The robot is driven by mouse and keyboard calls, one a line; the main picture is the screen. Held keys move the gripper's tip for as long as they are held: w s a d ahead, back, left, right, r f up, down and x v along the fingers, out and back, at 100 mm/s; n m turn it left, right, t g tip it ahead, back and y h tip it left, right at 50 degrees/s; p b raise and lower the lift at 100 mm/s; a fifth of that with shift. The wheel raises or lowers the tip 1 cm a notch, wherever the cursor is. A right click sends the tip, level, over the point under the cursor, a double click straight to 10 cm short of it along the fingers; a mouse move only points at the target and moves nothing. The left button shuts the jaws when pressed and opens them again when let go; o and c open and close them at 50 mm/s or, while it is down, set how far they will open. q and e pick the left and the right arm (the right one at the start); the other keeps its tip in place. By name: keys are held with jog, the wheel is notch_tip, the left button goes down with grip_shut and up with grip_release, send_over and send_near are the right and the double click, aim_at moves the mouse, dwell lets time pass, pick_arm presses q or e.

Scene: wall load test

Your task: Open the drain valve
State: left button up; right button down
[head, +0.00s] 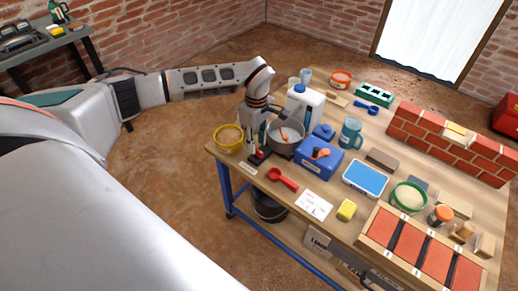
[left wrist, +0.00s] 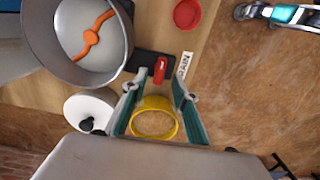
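The drain valve shows in the left wrist view as a red lever (left wrist: 160,70) on a dark block, with a white label (left wrist: 184,64) beside it. In the head view the red lever (head: 257,155) is at the near left table edge, partly hidden by my left gripper (head: 256,148). That gripper points down just over the valve. In the left wrist view its teal fingers (left wrist: 154,92) are apart, with nothing held between them. The lever lies just past the fingertips in that picture; I cannot tell if they touch. My right gripper is not in view.
A grey pot (head: 287,138) with an orange paddle stands close beside the gripper. A yellow tub (head: 228,138) is at its left, and a red scoop (head: 283,180) lies nearer. A white jug (head: 305,105) and a blue box (head: 318,160) stand behind and right. A dark bucket (head: 268,207) is below.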

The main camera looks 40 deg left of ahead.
aim_at(257, 150)
pick_arm(q)
jog(key=shift+f, duration=1.45)
grip_shut()
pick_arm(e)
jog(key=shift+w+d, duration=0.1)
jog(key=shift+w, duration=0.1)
